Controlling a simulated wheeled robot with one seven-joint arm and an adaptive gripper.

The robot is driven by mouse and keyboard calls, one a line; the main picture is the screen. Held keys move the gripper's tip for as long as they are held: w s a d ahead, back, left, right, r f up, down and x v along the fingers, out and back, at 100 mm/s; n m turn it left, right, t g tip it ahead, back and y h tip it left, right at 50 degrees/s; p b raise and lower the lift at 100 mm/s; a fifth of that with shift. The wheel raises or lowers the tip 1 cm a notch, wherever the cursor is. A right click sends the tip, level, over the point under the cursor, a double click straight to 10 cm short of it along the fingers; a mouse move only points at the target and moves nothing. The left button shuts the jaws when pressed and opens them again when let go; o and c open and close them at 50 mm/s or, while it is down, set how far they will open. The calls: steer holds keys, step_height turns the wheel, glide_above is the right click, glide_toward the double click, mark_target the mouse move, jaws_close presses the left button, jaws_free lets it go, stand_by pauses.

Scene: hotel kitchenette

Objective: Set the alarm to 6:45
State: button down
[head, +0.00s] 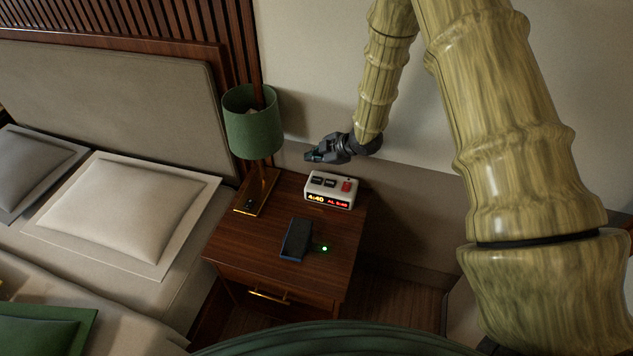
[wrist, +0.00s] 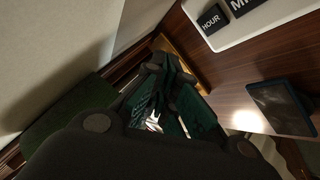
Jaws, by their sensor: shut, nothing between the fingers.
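A white alarm clock (head: 331,189) stands on the wooden nightstand at its back right. Its display shows 4:40 in yellow and a red alarm reading that looks like "AL 5:45", though the small digits are hard to read. On its top are two dark buttons and a red one (head: 347,186). In the wrist view the HOUR button (wrist: 211,19) and part of a second button starting with M (wrist: 243,5) show at the top. My gripper (head: 312,156) is shut and empty, above and behind the clock's left end, apart from it. It also shows in the wrist view (wrist: 176,75).
A green-shaded lamp (head: 252,124) stands left of the clock, close to my gripper. A dark phone (head: 296,240) lies in front of the clock, with a small green light beside it. The bed (head: 60,245) is on the left. The wall is close behind the nightstand (head: 235,250).

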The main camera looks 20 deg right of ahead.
mark_target(315, 181)
steer(key=shift+f+b, duration=2)
steer(key=shift+f, duration=1.45)
steer(key=shift+f, duration=0.1)
steer(key=shift+f, duration=0.35)
steer(key=shift+f+b, duration=0.35)
steer(key=shift+r, duration=0.15)
steer(key=shift+r+p, duration=0.6)
steer(key=shift+r, duration=0.05)
steer(key=shift+r+p, duration=1.75)
steer(key=shift+r, duration=0.8)
